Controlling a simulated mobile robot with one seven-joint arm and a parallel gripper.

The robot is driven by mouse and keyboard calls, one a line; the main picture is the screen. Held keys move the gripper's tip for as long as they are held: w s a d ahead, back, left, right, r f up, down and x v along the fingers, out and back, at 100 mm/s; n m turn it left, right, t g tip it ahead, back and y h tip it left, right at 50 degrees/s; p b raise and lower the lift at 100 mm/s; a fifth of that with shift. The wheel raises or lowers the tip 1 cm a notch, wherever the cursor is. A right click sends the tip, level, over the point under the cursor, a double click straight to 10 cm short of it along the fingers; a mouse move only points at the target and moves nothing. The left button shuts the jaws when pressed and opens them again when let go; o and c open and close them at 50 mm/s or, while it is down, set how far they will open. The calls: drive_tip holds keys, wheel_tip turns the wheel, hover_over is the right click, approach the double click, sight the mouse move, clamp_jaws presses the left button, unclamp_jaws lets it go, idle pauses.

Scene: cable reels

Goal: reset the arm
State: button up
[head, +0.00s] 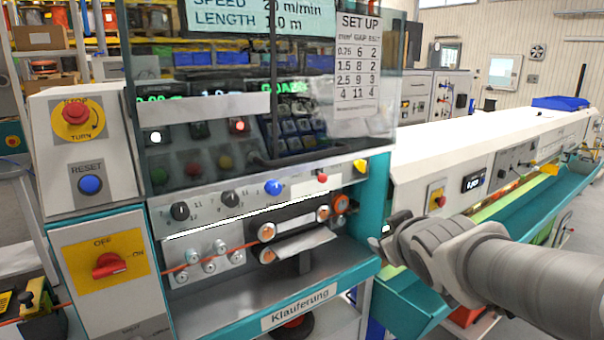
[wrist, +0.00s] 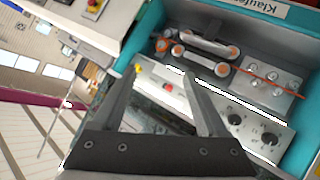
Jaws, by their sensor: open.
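My arm reaches in from the right edge of the head view, and my gripper (head: 382,240) is beside the right end of the machine's front, close to its teal side post (head: 375,200). In the wrist view my gripper (wrist: 159,74) has its two dark fingers spread apart, with nothing held between them. The machine's control panel (wrist: 255,112) lies beyond the fingers, seen tilted. Part of the gripper is hidden behind its own wrist in the head view.
The machine has a red emergency stop (head: 76,111), a blue reset button (head: 90,185), a red rotary switch (head: 109,265) and a clear cover (head: 200,150). Belt rollers (head: 290,228) sit below the knobs. A long white trough (head: 480,150) with a teal tray (head: 540,210) runs right, near my arm.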

drive_tip(key=s+a+f+m+g, duration=0.1)
drive_tip(key=s+f+m+g, duration=0.1)
drive_tip(key=s, duration=0.8)
drive_tip(key=s+f+m+g+p, duration=0.1)
drive_tip(key=s+g, duration=0.4)
drive_tip(key=s, duration=0.5)
drive_tip(key=shift+s+a+f+m+y, duration=0.2)
drive_tip(key=shift+a+f+m+y, duration=0.15)
drive_tip(key=shift+f+m, duration=0.6)
